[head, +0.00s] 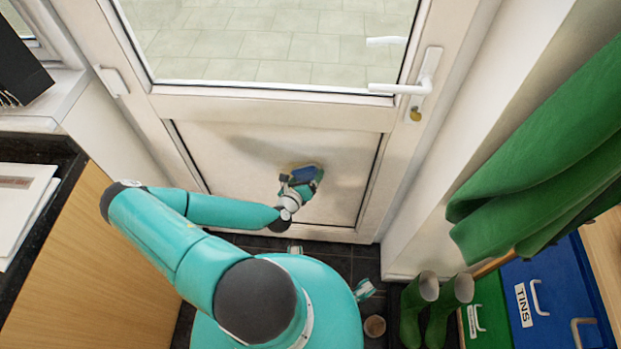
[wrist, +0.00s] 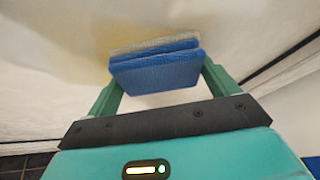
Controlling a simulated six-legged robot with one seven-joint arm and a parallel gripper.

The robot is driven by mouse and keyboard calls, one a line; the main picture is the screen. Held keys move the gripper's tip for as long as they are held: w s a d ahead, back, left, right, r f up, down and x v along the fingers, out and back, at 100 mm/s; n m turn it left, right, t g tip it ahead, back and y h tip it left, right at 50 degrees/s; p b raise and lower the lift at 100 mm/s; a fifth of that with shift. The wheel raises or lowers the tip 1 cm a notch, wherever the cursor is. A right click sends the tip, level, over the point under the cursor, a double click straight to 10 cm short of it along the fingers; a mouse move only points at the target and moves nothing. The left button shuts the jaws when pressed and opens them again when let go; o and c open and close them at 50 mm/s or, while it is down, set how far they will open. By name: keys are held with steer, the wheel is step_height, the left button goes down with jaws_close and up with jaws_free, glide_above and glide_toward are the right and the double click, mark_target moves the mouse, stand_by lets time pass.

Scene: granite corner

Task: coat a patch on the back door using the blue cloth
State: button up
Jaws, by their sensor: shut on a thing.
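The back door (head: 260,108) is white, with a glass upper pane and a white lower panel (head: 225,150). The blue cloth (head: 304,173) is a folded pad held against or very near the lower panel; contact cannot be told for certain. My gripper (wrist: 157,78) is shut on the blue cloth (wrist: 155,73), one green finger at each side. A yellowish patch (wrist: 120,38) shows on the door surface around and beyond the cloth in the wrist view. In the head view a tan edge of it shows just left of the cloth, the rest hidden.
A white door handle (head: 410,88) is at the upper right. A wooden cabinet with a dark top (head: 45,150) stands at left. At right are a hanging green cloth (head: 545,150), green boots (head: 430,305), a small pot (head: 375,325) and a blue bin marked TINS (head: 555,295).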

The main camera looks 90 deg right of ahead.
mark_target(304, 172)
steer(key=shift+w+d, duration=0.15)
steer(key=shift+w, duration=1.85)
steer(key=shift+w+d, duration=0.1)
steer(key=shift+w, duration=1.85)
steer(key=shift+w+d, duration=0.2)
steer(key=shift+w, duration=1.05)
steer(key=shift+w+d, duration=0.15)
steer(key=shift+w, duration=1.05)
steer(key=shift+w+d, duration=0.2)
steer(key=shift+w, duration=1.05)
steer(key=shift+r, duration=1.65)
steer(key=shift+s+a, duration=0.2)
steer(key=shift+s, duration=0.8)
steer(key=shift+s+a, duration=0.2)
steer(key=shift+s, duration=0.8)
steer(key=shift+s+a, duration=0.15)
steer(key=shift+s, duration=2.5)
steer(key=shift+s+a, duration=0.15)
steer(key=shift+s, duration=2.45)
steer(key=shift+s+a, duration=0.2)
steer(key=shift+s, duration=0.95)
steer(key=shift+s+a, duration=0.2)
steer(key=shift+s, duration=0.95)
